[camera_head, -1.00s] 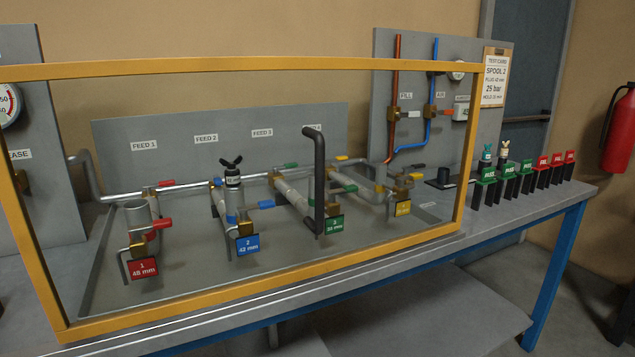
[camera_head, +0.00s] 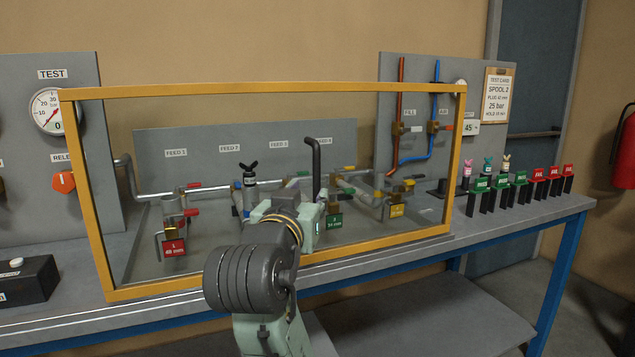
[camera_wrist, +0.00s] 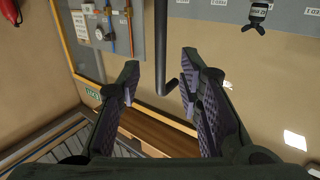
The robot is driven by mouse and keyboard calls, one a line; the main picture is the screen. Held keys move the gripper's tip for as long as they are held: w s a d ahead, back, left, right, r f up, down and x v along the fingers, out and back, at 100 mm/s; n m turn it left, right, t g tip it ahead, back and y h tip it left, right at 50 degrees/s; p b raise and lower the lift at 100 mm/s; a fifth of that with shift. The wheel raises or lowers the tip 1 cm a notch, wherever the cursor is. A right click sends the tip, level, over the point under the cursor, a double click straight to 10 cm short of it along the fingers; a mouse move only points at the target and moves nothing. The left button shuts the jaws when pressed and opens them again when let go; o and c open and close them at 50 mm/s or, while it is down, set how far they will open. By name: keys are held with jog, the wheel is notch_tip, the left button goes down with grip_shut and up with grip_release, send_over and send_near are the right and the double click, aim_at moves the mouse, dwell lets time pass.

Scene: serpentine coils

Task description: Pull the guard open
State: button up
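The guard is a clear panel in a yellow frame (camera_head: 270,89), standing in front of the pipework on the bench. Its dark, bent bar handle (camera_head: 316,160) stands upright right of the panel's middle; my arm stands just left of it and in front. In the wrist view the handle (camera_wrist: 160,45) comes down from the top, between the two fingers of my gripper (camera_wrist: 160,64). The fingers are spread, with a visible gap on each side of the bar. In the head view my arm hides the fingers.
Behind the guard are pipes with coloured valve levers and numbered tags, such as the red tag (camera_head: 173,248). Right of it a row of green and red holders (camera_head: 520,182) stands on the bench (camera_head: 460,240). A black box (camera_head: 28,278) sits at the left.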

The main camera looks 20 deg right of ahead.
aim_at(316, 183)
jog(key=p+x, duration=0.1)
jog(key=x, duration=0.7)
jog(key=shift+w+d+p, duration=0.1)
jog(key=shift+w+p, duration=0.25)
jog(key=shift+p, duration=0.05)
jog(key=shift+c, duration=0.4)
grip_shut()
